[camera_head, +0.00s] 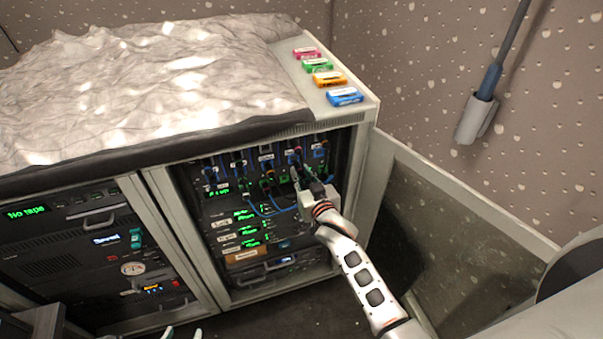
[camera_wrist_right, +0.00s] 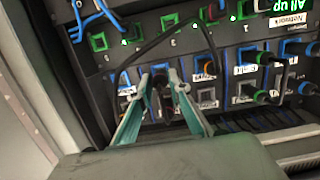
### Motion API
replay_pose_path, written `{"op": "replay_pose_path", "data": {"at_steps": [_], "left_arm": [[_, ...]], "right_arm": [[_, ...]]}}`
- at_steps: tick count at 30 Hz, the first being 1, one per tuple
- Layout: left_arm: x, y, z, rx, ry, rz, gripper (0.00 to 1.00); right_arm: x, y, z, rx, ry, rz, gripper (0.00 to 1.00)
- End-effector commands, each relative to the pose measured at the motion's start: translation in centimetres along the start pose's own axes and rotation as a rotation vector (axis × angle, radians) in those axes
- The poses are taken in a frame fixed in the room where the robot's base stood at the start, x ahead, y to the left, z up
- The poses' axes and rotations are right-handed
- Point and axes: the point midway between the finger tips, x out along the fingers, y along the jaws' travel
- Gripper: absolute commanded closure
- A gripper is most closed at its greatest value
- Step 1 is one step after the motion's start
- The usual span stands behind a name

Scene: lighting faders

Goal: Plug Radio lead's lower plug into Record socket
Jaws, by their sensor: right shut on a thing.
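My right gripper (camera_head: 312,190) is at the upper right of the open rack's patch panel (camera_head: 240,167). In the right wrist view its teal fingers (camera_wrist_right: 163,80) are shut on a dark plug (camera_wrist_right: 160,84), mostly hidden between them. A black lead (camera_wrist_right: 146,49) arcs across the panel close to the fingers; I cannot tell for sure that it is the Radio lead. Blue-rimmed and green-rimmed sockets surround the gripper. I cannot read which one is Record, nor tell whether the plug is in a socket. My left gripper's fingertips (camera_head: 183,334) show apart at the bottom edge.
Other plugs with blue and green leads crowd the panel. An open cabinet door (camera_head: 455,195) stands to the right. Coloured cassettes (camera_head: 345,97) lie on the cabinet top beside a crumpled sheet (camera_head: 140,80). A second rack (camera_head: 75,245) is at the left.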

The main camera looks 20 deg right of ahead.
Motion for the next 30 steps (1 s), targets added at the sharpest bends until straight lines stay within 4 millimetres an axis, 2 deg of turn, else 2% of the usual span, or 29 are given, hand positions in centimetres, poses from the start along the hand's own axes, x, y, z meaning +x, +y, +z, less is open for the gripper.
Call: {"op": "replay_pose_path", "data": {"at_steps": [30], "left_arm": [[-0.04,0.0,0.06,0.0,-0.002,0.0,0.6]], "right_arm": [[0.86,0.0,-0.26,0.0,0.001,0.0,1.0]]}}
